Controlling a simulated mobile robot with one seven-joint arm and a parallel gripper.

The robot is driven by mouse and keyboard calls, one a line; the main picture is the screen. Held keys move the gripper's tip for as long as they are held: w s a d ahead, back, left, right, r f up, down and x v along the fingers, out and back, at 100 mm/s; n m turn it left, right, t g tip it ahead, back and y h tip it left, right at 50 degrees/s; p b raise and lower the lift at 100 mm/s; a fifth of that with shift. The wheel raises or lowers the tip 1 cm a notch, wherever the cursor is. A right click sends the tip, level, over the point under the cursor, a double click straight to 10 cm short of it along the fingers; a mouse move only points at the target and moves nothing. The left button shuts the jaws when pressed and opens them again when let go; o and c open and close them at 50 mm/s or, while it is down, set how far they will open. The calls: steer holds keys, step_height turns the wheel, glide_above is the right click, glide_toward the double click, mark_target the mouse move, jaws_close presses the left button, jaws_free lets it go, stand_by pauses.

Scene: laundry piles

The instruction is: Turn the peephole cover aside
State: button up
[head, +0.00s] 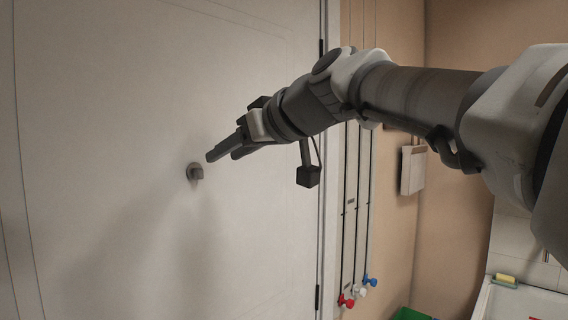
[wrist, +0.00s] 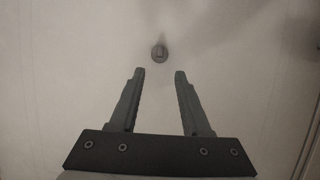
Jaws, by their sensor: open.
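The peephole cover (head: 196,173) is a small, dark round piece with a raised knob on the white door (head: 110,120). In the wrist view the peephole cover (wrist: 159,52) sits beyond the fingertips, roughly centred between them. My gripper (head: 222,153) points at the door from the right, just up and right of the cover in the head view. In the wrist view my gripper (wrist: 160,73) has its two fingers spread with nothing between them. The fingers appear apart from the cover.
Dark vertical pipes (head: 350,220) with red, white and blue valve handles run beside the door frame. A small white box (head: 412,170) is on the tan wall. A white basin with a yellow sponge (head: 505,280) is at lower right. The door around the cover is clear.

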mark_target(201, 170)
steer(key=p+x, duration=0.2)
steer(key=x, duration=0.7)
steer(key=shift+f, duration=0.1)
jaws_close()
